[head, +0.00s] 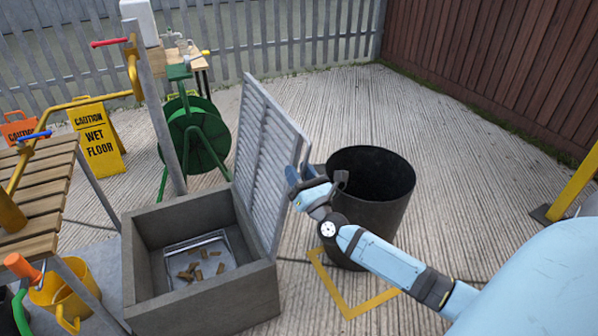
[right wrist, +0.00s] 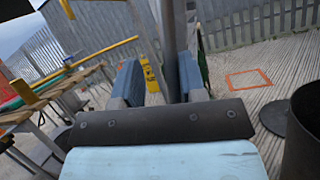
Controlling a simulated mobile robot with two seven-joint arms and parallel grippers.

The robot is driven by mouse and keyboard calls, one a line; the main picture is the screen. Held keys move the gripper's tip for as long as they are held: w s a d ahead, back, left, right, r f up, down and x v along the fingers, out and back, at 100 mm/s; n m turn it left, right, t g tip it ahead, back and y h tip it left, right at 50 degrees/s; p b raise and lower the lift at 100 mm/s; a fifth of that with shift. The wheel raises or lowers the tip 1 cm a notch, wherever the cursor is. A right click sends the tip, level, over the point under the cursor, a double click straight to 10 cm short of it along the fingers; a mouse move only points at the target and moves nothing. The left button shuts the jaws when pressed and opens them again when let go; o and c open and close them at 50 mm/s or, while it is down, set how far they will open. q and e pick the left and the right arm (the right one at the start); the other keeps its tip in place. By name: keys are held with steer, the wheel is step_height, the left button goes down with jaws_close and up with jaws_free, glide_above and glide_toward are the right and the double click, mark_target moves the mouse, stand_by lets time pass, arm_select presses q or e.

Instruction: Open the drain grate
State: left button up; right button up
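The drain grate (head: 262,155) is a grey slatted panel. It stands raised and nearly upright on the right side of a square concrete drain box (head: 205,300), whose top is open. Inside the box lies a pale tray or basket (head: 220,248) with several small brown pieces. My right gripper (head: 303,178) is at the right edge of the grate, beside the bin. In the right wrist view its two blue fingers (right wrist: 160,78) are apart, with a grey upright bar, apparently the grate edge-on, between them; contact is unclear. My left gripper is out of view.
A black bin (head: 343,220) stands close right of the grate, behind my right forearm. A green hose reel (head: 195,135), a yellow wet-floor sign (head: 97,140) and a wooden slatted bench (head: 42,190) are to the left. Open paving lies behind the bin.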

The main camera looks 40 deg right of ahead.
steer(key=v, duration=1.3)
steer(key=shift+s+f, duration=0.15)
steer(key=shift+s, duration=0.2)
steer(key=shift+a, duration=0.1)
